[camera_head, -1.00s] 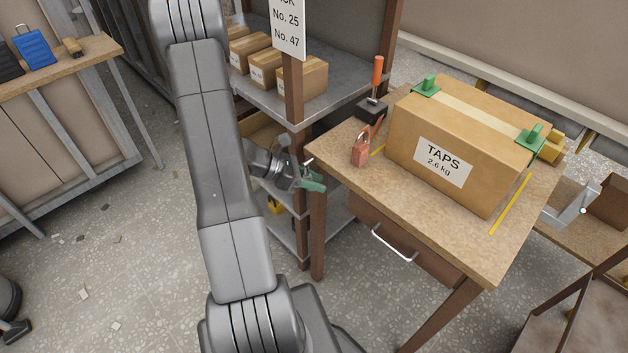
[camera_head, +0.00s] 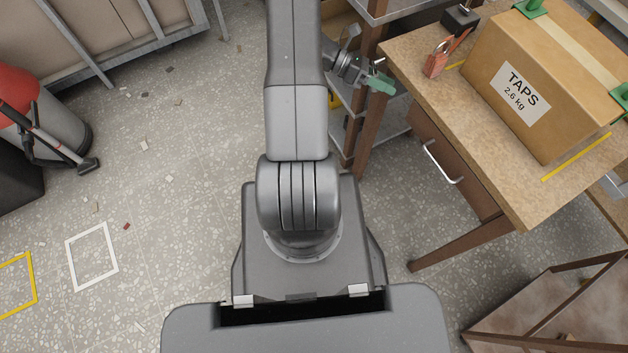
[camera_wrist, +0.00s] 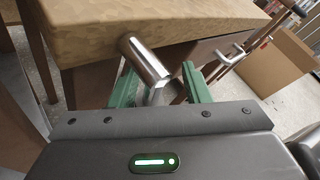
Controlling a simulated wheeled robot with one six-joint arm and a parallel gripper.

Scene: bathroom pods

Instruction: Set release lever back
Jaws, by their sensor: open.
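The black base of the lever (camera_head: 460,18) stands on the wooden table at the top edge of the head view. Its upright handle is cut off there; the earlier head view shows it orange. My gripper (camera_head: 380,84) is low beside the table's left corner, well short of the lever. In the wrist view, my gripper's green fingers (camera_wrist: 160,88) are apart. A shiny metal cylinder (camera_wrist: 146,60) shows between them; I cannot tell what it belongs to. The lever does not show in the wrist view.
A carton marked TAPS (camera_head: 540,85) fills much of the table (camera_head: 480,130). A red padlock-like thing (camera_head: 437,62) stands near its left corner. A drawer handle (camera_head: 440,163) juts from the front. Metal shelving is behind my gripper. The floor (camera_head: 170,200) at left is mostly clear.

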